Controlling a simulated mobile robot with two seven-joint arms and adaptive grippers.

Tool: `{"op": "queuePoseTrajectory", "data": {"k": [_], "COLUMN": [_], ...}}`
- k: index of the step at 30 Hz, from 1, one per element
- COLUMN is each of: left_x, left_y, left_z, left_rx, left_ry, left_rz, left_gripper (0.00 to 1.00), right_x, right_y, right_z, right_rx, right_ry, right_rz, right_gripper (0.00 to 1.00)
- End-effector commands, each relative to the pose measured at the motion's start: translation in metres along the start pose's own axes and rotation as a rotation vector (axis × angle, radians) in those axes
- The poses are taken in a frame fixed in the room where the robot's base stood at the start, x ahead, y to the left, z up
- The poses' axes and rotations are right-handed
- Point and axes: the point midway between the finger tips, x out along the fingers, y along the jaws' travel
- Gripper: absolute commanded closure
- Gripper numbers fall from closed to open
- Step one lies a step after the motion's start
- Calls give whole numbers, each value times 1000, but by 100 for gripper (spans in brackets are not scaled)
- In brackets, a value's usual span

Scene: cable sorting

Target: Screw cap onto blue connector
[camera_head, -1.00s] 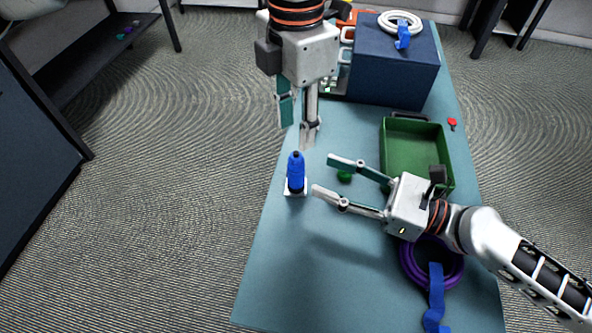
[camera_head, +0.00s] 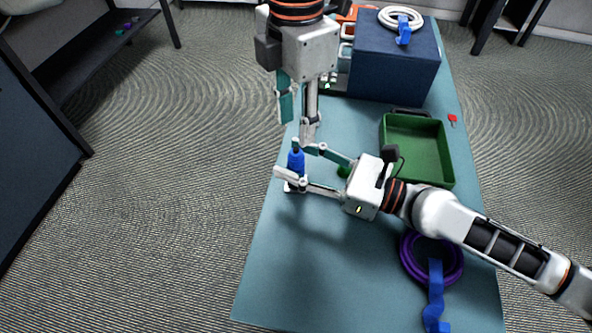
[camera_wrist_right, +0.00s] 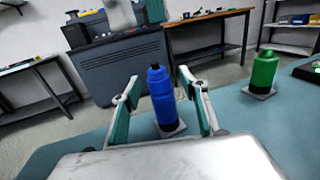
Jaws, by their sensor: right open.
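The blue connector (camera_head: 296,163) stands upright on a small white base near the table's left edge. It also shows in the right wrist view (camera_wrist_right: 161,97), with a dark tip on top. My right gripper (camera_head: 289,160) is open, with one finger on each side of the blue connector. In the right wrist view gaps show between the fingers and the connector. My left gripper (camera_head: 298,127) points down above and behind the connector. Its fingers are apart with nothing visible between them. I cannot make out a separate loose cap.
A green connector (camera_wrist_right: 264,72) stands on its own base to the right in the wrist view. A green tray (camera_head: 417,152) lies right of my right gripper, and a dark blue box (camera_head: 395,70) stands at the back. A purple cable coil (camera_head: 432,281) lies under my right arm. The front-left table is clear.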

Motion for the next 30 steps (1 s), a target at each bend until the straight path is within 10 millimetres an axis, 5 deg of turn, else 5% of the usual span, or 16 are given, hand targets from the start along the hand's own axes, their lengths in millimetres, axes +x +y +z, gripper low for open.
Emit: {"op": "queuePoseTrajectory", "data": {"k": [11,16,23,30], "left_x": [0,0,-1,-9], "left_y": [0,0,-1,-6], "left_z": [0,0,1,4], "left_rx": [0,0,-29,-316], "left_ry": [0,0,2,17], "left_rz": [0,0,4,46], "left_gripper": [65,65,64,64], "right_x": [2,2,2,2], "right_y": [0,0,0,0], "right_z": [0,0,0,0], "right_rx": [-1,-1,-1,-1], "right_ry": [0,0,0,1], "right_rz": [0,0,0,0], "right_gripper": [59,100,100,100]}}
